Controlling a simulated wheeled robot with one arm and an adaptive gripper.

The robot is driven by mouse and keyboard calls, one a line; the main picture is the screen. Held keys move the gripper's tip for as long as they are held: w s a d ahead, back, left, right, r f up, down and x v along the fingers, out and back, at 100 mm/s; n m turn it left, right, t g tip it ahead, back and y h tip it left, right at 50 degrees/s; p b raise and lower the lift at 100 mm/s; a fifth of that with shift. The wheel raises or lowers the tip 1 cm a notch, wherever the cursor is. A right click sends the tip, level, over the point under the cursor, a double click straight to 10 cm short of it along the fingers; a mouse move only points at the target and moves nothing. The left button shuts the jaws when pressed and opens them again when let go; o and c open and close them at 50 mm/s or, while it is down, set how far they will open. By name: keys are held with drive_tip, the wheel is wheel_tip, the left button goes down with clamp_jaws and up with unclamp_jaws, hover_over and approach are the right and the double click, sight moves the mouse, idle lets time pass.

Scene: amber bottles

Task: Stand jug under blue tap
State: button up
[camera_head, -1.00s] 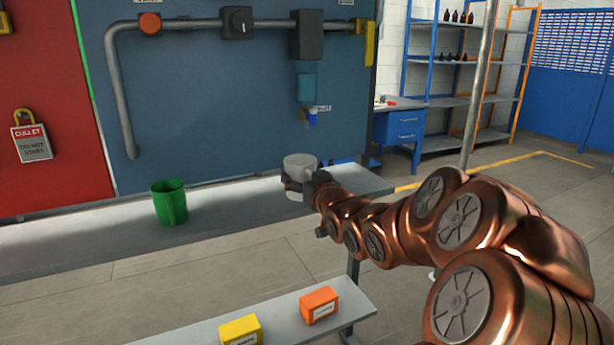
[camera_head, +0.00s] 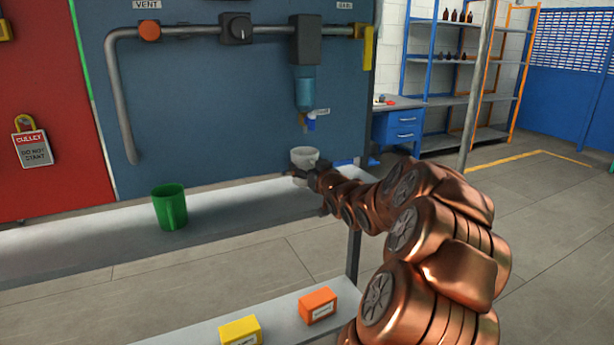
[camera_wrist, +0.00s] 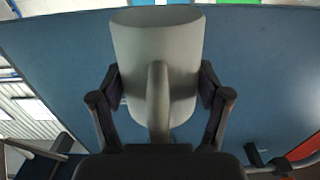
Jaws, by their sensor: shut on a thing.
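A pale grey jug (camera_head: 304,155) is in my gripper (camera_head: 300,172), over the right end of the long grey bench (camera_head: 105,228). In the wrist view the jug (camera_wrist: 185,50) fills the middle, its handle towards the camera, with the fingers of my gripper (camera_wrist: 158,95) closed on both sides of it. The blue tap (camera_head: 311,121) hangs from the blue panel, above the jug in the head view. The jug's base is hidden by my gripper, so I cannot tell whether it touches the bench.
A yellow box (camera_head: 240,331) and an orange box (camera_head: 318,305) sit on a lower front bench. The bench between mug and jug is clear. A thin pole (camera_head: 479,85) stands at right.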

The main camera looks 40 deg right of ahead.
drive_tip(key=shift+w+d, duration=0.2)
drive_tip(key=shift+d+f, duration=0.1)
drive_tip(key=shift+f, duration=1.7)
drive_tip(key=shift+f, duration=0.15)
drive_tip(key=o, duration=1.2)
drive_tip(key=shift+c, duration=0.2)
drive_tip(key=v, duration=1.2)
drive_tip(key=shift+b, duration=0.45)
